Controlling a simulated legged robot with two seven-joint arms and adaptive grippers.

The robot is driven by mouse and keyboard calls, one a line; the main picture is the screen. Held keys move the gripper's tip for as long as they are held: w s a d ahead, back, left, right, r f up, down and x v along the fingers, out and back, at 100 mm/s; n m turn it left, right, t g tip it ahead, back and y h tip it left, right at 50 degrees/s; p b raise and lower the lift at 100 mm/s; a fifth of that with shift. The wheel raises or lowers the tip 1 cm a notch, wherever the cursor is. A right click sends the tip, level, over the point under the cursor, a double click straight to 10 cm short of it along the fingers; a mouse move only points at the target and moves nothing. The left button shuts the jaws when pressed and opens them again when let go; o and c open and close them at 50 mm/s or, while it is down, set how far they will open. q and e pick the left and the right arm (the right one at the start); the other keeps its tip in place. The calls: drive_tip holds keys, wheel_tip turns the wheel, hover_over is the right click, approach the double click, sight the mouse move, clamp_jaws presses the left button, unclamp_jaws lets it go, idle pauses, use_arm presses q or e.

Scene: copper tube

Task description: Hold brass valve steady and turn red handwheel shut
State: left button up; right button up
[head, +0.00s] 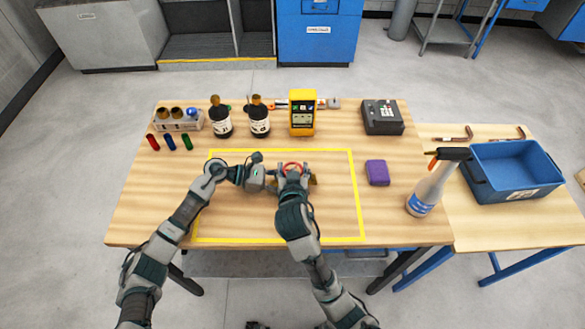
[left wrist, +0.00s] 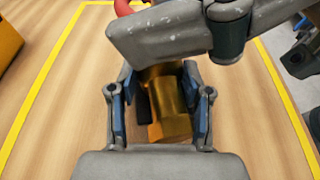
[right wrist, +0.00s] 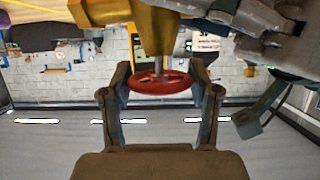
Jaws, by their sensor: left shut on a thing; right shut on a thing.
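The brass valve (left wrist: 170,118) sits between the fingers of my left gripper (left wrist: 160,112), which is shut on its body. In the head view my left gripper (head: 271,179) reaches it from the left. The red handwheel (right wrist: 160,82) is on a grey stem, with the brass body beside it, in the right wrist view. My right gripper (right wrist: 160,92) is shut on the handwheel, one finger at each side of the rim. In the head view only a bit of the handwheel (head: 292,165) shows past my right gripper (head: 293,171), and most of the valve is hidden.
A yellow line frame (head: 358,190) surrounds the work area. Dark bottles (head: 220,120), a yellow meter (head: 303,112) and a black box (head: 383,117) stand behind it. A purple block (head: 377,172), a spray bottle (head: 432,185) and a blue bin (head: 515,178) are at right.

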drive_tip(key=shift+f, duration=0.15)
drive_tip(key=o, duration=1.2)
drive_tip(key=v, duration=1.1)
drive_tip(key=shift+s+a+r, duration=0.1)
drive_tip(key=shift+s+r, duration=0.15)
drive_tip(key=shift+s, duration=0.1)
